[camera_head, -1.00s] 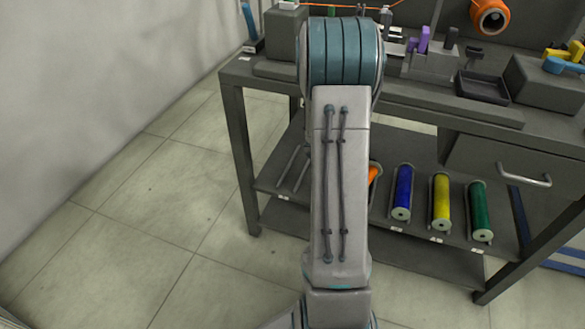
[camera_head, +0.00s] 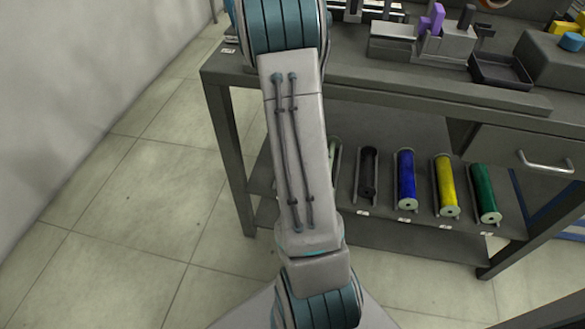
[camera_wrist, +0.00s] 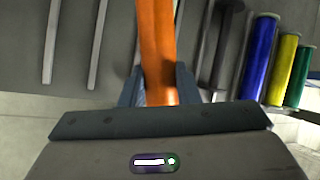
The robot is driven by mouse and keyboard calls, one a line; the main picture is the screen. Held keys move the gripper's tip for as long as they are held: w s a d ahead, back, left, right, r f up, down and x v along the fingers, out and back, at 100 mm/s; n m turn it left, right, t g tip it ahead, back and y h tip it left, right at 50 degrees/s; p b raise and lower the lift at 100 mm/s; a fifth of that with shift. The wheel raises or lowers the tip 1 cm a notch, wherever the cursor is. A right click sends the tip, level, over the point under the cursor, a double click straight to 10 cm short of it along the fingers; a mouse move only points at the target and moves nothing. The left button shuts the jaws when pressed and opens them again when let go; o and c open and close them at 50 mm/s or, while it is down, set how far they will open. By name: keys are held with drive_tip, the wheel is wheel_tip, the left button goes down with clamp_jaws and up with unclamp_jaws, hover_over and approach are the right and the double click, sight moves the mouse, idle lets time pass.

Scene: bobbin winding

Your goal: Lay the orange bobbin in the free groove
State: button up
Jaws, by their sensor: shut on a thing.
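The orange bobbin (camera_wrist: 157,40) is between the two fingers of my gripper (camera_wrist: 158,88) in the wrist view. The fingers are shut on its near end, and it extends upward out of the picture. Two pale parallel rails (camera_wrist: 97,45) with an empty gap show on the shelf to its left. In the head view my arm hides the gripper and the orange bobbin. Just right of my arm, a groove (camera_head: 336,155) with pale rails is partly hidden, and I cannot tell whether it is empty.
The bench top (camera_head: 420,85) overhangs the shelf. A drawer handle (camera_head: 545,162) juts out at the right.

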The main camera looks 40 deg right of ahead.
drive_tip(key=w+a+f, duration=0.1)
drive_tip(key=w, duration=0.1)
drive_tip(key=w+a+f, duration=0.1)
drive_tip(key=w, duration=0.1)
drive_tip(key=w+a+f, duration=0.1)
drive_tip(key=w+f, duration=0.1)
drive_tip(key=shift+w+a+f+b, duration=0.1)
drive_tip(key=shift+w+b, duration=0.1)
drive_tip(key=shift+b, duration=0.15)
drive_tip(key=shift+f+b, duration=1.35)
drive_tip(key=shift+f, duration=0.65)
drive_tip(key=shift+f, duration=0.15)
drive_tip(key=o, duration=1)
drive_tip(key=shift+o, duration=0.2)
drive_tip(key=shift+r, duration=0.2)
drive_tip(key=p+v, duration=0.6)
drive_tip(key=v, duration=0.6)
